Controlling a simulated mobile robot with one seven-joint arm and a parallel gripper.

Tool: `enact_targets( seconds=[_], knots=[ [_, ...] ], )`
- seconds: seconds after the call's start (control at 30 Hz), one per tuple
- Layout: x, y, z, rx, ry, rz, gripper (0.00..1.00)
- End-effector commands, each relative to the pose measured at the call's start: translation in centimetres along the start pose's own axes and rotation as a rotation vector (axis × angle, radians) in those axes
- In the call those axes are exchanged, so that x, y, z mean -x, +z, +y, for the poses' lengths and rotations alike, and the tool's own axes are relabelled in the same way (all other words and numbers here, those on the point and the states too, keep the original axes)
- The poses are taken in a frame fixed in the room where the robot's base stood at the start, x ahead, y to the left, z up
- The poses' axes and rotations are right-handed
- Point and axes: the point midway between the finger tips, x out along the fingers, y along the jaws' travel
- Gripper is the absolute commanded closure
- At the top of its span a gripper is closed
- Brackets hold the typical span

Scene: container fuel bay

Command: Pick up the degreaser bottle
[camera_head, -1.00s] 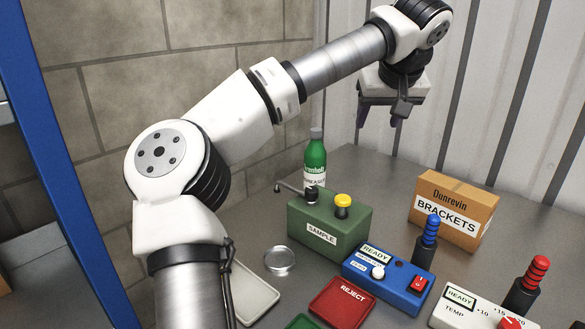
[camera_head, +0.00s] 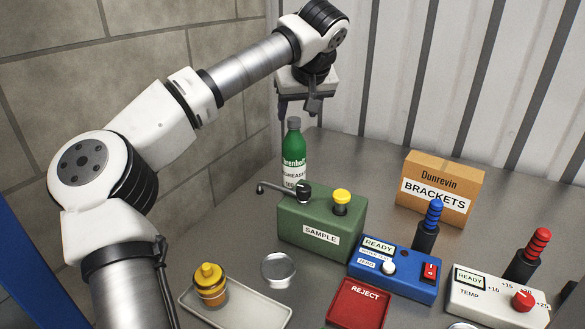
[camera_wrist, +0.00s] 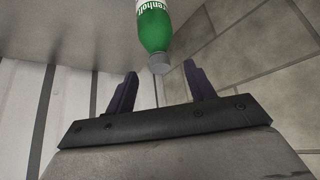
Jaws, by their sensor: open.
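The degreaser bottle (camera_head: 294,152) is green with a grey cap and a white label. It stands upright on the grey bench behind the green SAMPLE box, which hides its lower part. My gripper (camera_head: 298,108) is open and empty, pointing down just above the bottle's cap in the head view. In the wrist view the bottle (camera_wrist: 154,28) shows beyond the gap between the two dark fingers of my gripper (camera_wrist: 158,88), its cap facing them. The bottle is not between the fingers; a gap shows between cap and fingertips.
The green SAMPLE box (camera_head: 322,233) with a side lever stands in front of the bottle. A cardboard BRACKETS box (camera_head: 440,188) and a blue READY device (camera_head: 393,272) are to the right. A tray (camera_head: 250,308) holds an amber, yellow-capped bottle (camera_head: 211,285). Walls stand behind.

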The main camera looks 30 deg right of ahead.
Motion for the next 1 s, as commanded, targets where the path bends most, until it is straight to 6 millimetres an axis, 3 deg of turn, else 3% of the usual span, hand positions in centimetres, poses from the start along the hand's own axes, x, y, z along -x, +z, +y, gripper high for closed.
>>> enact_targets(
  seconds=[0.1, 0.37, 0.6, 0.93, 1.0],
  knots=[
    [-1.8, 0.0, 0.0, 0.000, 0.000, -0.002, 0.46],
    [-3.7, -0.3, 0.1, 0.000, 0.001, -0.002, 0.46],
    [-7.2, -0.7, 0.4, 0.000, 0.002, -0.003, 0.46],
    [-8.0, -0.7, 0.3, 0.000, 0.001, 0.000, 0.46],
    [-8.0, -0.7, 0.3, 0.000, 0.001, 0.000, 0.55]
  ],
)
